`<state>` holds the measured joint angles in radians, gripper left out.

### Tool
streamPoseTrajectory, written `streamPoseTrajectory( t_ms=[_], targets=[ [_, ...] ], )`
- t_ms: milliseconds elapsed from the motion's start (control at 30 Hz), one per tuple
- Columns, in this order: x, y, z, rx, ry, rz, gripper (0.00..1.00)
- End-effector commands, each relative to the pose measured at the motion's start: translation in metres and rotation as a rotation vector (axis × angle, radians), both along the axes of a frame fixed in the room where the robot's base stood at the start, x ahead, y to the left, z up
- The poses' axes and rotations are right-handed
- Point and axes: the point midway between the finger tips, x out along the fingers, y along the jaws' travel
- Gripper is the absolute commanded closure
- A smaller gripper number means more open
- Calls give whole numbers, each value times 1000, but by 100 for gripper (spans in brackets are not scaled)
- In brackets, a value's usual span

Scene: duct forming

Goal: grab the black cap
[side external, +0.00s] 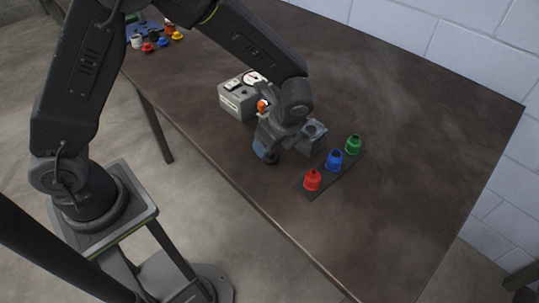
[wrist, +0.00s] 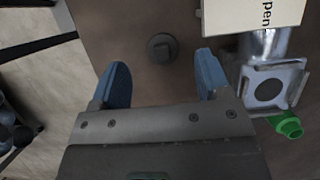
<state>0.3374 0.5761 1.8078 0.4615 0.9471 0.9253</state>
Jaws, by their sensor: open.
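The black cap (wrist: 162,47), a small dark round piece with a raised centre, sits on the brown table in the wrist view. It lies just beyond and between the fingertips of my gripper (wrist: 161,70), apart from both. The two blue-tipped fingers are spread, with nothing between them. In the side view my gripper (side external: 265,152) points down, low over the table near its front edge. I cannot make out the cap there; the gripper probably hides it.
A grey box (side external: 235,100) with a dial stands behind the gripper. A metal fitting with a square flange (wrist: 268,88) is close to the right finger. Red (side external: 312,181), blue (side external: 335,160) and green (side external: 353,145) pieces stand on a dark strip. The table's right side is clear.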

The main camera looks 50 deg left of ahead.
Motion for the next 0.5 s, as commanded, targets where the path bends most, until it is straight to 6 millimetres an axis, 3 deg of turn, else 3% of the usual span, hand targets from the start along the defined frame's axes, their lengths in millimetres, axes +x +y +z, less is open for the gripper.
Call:
streamPoseTrajectory(
  t_ms=[233, 500],
  targets=[
    [0, 12, -34, 0, 3, 1, 30],
    [1, 15, -41, -2, 0, 0, 30]
  ],
)
